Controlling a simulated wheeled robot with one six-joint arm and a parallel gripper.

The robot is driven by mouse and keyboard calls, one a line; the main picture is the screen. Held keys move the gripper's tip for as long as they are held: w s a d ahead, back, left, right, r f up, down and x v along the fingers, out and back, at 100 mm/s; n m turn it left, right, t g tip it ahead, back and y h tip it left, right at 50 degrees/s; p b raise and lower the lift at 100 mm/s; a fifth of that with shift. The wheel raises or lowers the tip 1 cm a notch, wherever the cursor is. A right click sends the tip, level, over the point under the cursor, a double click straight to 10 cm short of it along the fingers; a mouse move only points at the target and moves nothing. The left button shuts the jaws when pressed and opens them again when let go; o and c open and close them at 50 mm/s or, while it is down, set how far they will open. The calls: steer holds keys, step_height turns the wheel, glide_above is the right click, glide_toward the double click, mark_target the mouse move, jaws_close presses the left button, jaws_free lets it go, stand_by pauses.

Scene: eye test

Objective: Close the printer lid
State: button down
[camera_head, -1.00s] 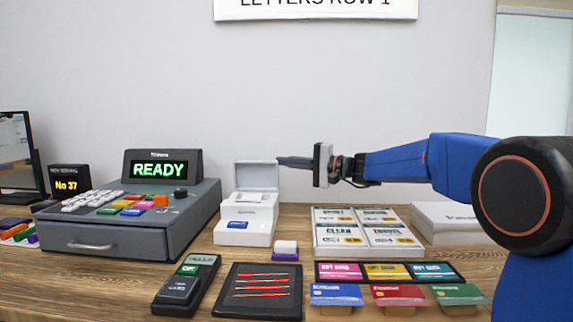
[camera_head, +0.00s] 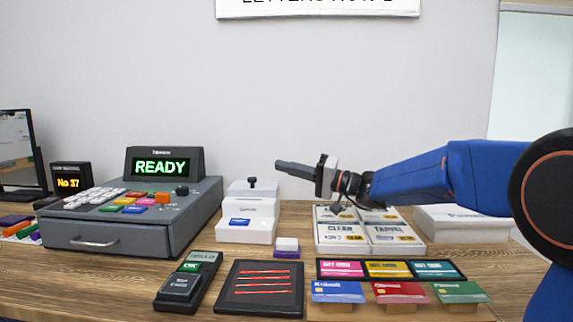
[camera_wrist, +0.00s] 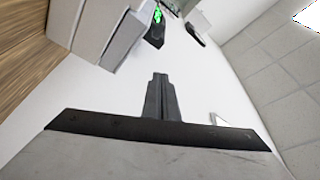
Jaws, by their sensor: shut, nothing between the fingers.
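The white printer (camera_head: 246,230) stands on the wooden table, right of the cash register. Its lid (camera_head: 240,188) lies down flat over the body, with a small black knob on top. No gap under the lid shows at this size. My gripper (camera_head: 281,165) is shut and empty. In the head view it is up and to the right of the lid, apart from it. In the wrist view the shut fingers (camera_wrist: 160,97) point toward the white wall. A pale boxy shape at the upper left there may be the printer, but I cannot tell.
A grey cash register (camera_head: 130,225) with a READY display (camera_head: 160,167) stands on the left. A card terminal (camera_head: 188,280), a black pad (camera_head: 259,290) and a small white-and-purple block (camera_head: 287,247) lie in front. Sign boards (camera_head: 345,235) and a white box (camera_head: 460,222) are to the right.

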steer(key=shift+s+f, duration=0.95)
steer(key=shift+s, duration=0.25)
steer(key=shift+r, duration=0.1)
